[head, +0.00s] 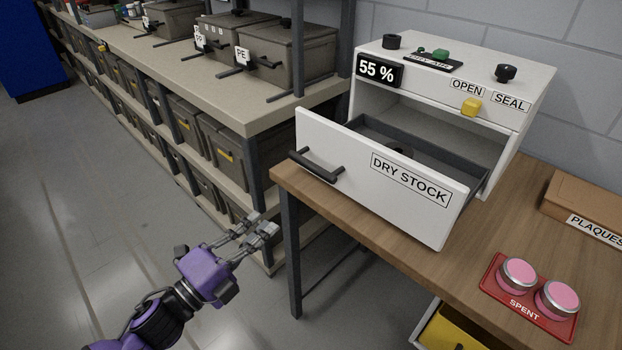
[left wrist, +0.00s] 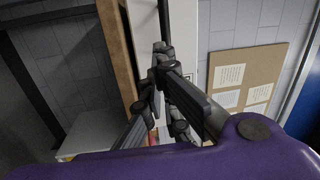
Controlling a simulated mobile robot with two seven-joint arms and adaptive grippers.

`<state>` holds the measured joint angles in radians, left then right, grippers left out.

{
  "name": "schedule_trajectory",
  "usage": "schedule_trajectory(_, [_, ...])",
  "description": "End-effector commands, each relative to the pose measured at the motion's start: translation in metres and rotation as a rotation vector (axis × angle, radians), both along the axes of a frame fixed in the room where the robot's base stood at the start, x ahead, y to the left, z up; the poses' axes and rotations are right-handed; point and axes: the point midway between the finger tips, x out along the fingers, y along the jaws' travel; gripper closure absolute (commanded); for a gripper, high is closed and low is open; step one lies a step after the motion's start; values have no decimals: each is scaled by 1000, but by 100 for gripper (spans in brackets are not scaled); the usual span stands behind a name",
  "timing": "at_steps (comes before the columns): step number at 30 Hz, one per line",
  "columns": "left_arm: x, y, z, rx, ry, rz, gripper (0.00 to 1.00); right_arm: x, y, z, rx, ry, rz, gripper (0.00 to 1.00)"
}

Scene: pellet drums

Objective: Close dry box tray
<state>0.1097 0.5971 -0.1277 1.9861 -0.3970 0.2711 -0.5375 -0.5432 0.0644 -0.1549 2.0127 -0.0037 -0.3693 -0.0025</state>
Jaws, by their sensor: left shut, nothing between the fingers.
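The white dry box (head: 425,85) stands on the wooden table, with a "55 %" display on its front. Its tray (head: 362,195), labelled "DRY STOCK", is pulled well out, and its grey inside shows. A dark bar handle (head: 317,166) is on the left of the tray front. A yellow slider (head: 471,107) sits under the "OPEN" label, left of "SEAL". My left gripper (head: 262,226) is shut and empty, left of the table and apart from the handle. Its closed fingers (left wrist: 160,62) also show in the left wrist view. My right gripper is not in view.
The table (head: 510,235) holds a red "SPENT" tray (head: 495,290) with two pink-topped jars, and a brown "PLAQUES" box (head: 585,205). A shelf (head: 200,65) with grey bins runs along the left. An open drawer with yellow (head: 455,330) is below. Floor beside my left arm is clear.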

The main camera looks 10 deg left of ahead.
Motion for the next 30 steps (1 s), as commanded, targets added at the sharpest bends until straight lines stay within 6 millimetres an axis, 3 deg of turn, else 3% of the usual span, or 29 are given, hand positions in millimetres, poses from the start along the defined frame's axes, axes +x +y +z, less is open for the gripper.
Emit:
schedule_trajectory(3, [-9,-11,10,62,-85,-37,100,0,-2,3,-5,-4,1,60])
schedule_trajectory(8, [0,-19,15,72,-102,-37,100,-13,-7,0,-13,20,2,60])
schedule_trajectory(13, [26,-36,23,70,-103,-36,100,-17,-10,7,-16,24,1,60])
schedule_trajectory(21, [71,-69,34,70,-100,-35,100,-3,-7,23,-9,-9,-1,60])
schedule_trajectory(30, [99,-90,38,69,-95,-35,100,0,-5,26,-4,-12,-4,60])
